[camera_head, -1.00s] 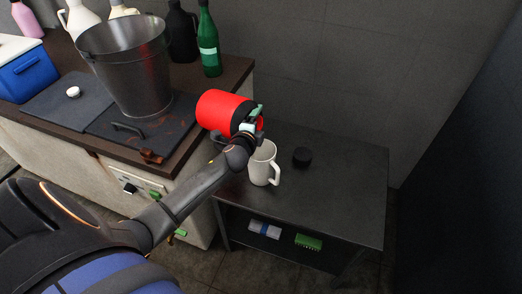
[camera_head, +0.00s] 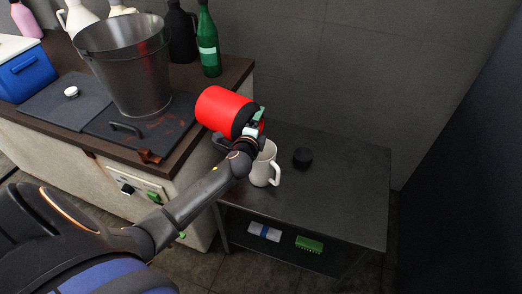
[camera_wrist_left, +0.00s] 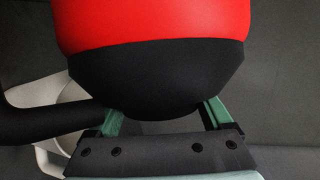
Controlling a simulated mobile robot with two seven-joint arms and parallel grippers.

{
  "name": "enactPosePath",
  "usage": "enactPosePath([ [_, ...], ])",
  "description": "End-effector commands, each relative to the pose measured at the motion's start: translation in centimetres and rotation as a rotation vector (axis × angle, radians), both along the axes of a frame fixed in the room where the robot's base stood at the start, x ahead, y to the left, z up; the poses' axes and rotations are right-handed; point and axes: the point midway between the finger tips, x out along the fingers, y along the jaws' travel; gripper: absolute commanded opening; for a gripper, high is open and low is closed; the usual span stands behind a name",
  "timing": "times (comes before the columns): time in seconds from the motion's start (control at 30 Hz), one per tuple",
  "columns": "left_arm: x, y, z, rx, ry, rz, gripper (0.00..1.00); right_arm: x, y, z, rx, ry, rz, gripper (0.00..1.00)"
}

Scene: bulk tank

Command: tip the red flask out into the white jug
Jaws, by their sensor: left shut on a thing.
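The red flask (camera_head: 222,110) is held in the air, tilted, with its black end lower and toward the white jug. My left gripper (camera_head: 254,122) is shut on the black part of the flask (camera_wrist_left: 155,75), with green fingers either side of it in the left wrist view (camera_wrist_left: 163,115). The white jug (camera_head: 264,166) stands upright on the low dark table, just below the flask's lower end. In the left wrist view the jug (camera_wrist_left: 50,95) is partly hidden behind the black part. The flask's mouth and any liquid cannot be made out. My right gripper is out of view.
A black lid-like disc (camera_head: 302,156) lies on the dark table (camera_head: 340,190) right of the jug. The counter at left holds a steel bucket (camera_head: 128,70), a green bottle (camera_head: 208,45) and a blue box (camera_head: 27,75). The table's right side is clear.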

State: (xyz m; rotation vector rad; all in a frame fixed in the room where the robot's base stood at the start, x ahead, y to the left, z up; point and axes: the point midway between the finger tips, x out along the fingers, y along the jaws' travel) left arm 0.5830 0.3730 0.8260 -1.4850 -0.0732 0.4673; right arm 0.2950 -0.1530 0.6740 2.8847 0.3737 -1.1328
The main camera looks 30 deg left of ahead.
Motion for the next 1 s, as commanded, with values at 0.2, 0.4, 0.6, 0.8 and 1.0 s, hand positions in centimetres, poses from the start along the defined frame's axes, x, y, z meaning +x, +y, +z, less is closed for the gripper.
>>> enactPosePath([
  [0.2,0.1,-0.1,0.1,0.037,-0.008,-0.003,0.0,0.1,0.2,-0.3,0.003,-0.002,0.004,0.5],
  [0.4,0.1,-0.2,-0.1,0.065,-0.009,-0.002,0.0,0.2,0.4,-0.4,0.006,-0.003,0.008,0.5],
  [0.6,0.1,-0.2,-0.3,0.085,-0.009,-0.002,0.0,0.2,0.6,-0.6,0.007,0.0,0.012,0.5],
  [0.8,0.1,-0.3,-0.5,0.108,-0.01,-0.002,0.0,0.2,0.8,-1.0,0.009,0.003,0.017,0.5],
  [1.0,0.1,-0.3,-0.7,0.13,-0.011,-0.001,0.0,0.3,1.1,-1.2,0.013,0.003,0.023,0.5],
])
